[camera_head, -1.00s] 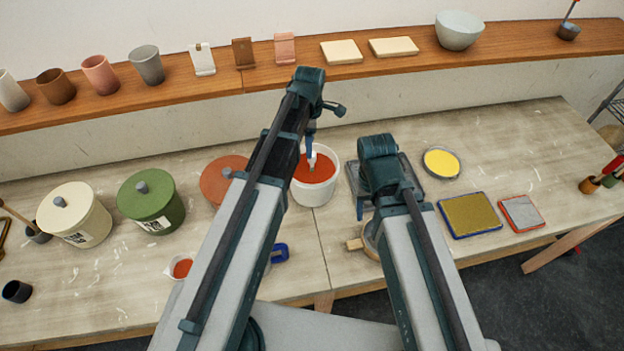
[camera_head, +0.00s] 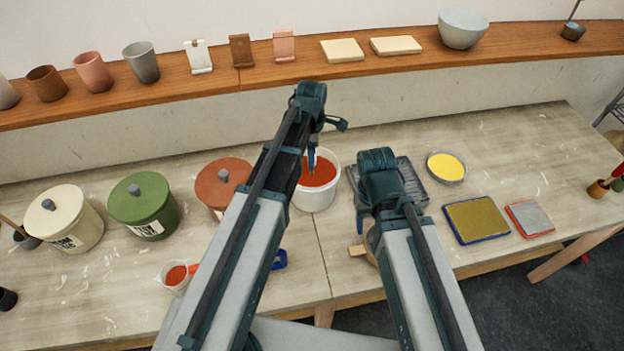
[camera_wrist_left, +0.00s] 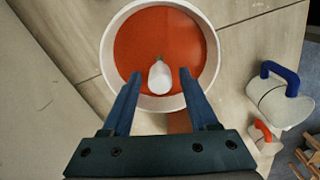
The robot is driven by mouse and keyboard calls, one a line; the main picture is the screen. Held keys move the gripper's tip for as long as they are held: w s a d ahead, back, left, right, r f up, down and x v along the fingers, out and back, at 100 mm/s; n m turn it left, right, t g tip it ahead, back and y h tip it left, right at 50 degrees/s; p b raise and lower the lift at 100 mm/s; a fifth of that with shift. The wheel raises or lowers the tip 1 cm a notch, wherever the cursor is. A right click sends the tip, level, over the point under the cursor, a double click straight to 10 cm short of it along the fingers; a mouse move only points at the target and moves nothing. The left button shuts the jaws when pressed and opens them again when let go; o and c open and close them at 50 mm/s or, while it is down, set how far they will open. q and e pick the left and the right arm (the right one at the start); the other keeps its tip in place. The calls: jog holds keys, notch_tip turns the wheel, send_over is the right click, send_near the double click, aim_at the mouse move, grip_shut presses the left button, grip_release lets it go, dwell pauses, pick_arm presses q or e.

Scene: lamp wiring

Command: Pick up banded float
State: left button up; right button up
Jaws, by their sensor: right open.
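The banded float (camera_wrist_left: 159,78) is a small white rounded body with a green tip, seen in the left wrist view over the orange-red liquid (camera_wrist_left: 136,44) in a white bucket (camera_wrist_left: 106,60). In the head view the bucket (camera_head: 315,201) stands near the table's middle and the float is not discernible. My left gripper (camera_wrist_left: 160,78) is open, its blue fingers on either side of the float with gaps showing. In the head view this gripper (camera_head: 312,160) is over the bucket. My right gripper (camera_head: 362,218) is open, right of the bucket, and mostly hidden by its arm.
Lidded cream (camera_head: 65,219), green (camera_head: 147,212) and red-brown (camera_head: 221,187) pots stand left of the bucket. A blue-handled vessel (camera_wrist_left: 278,98) and a red-handled cup (camera_wrist_left: 263,142) are nearby. A dark tray (camera_head: 412,182) and yellow dish (camera_head: 446,167) lie right. A shelf (camera_head: 225,78) runs behind.

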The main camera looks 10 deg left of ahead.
pick_arm(q)
grip_shut()
dwell(1.2)
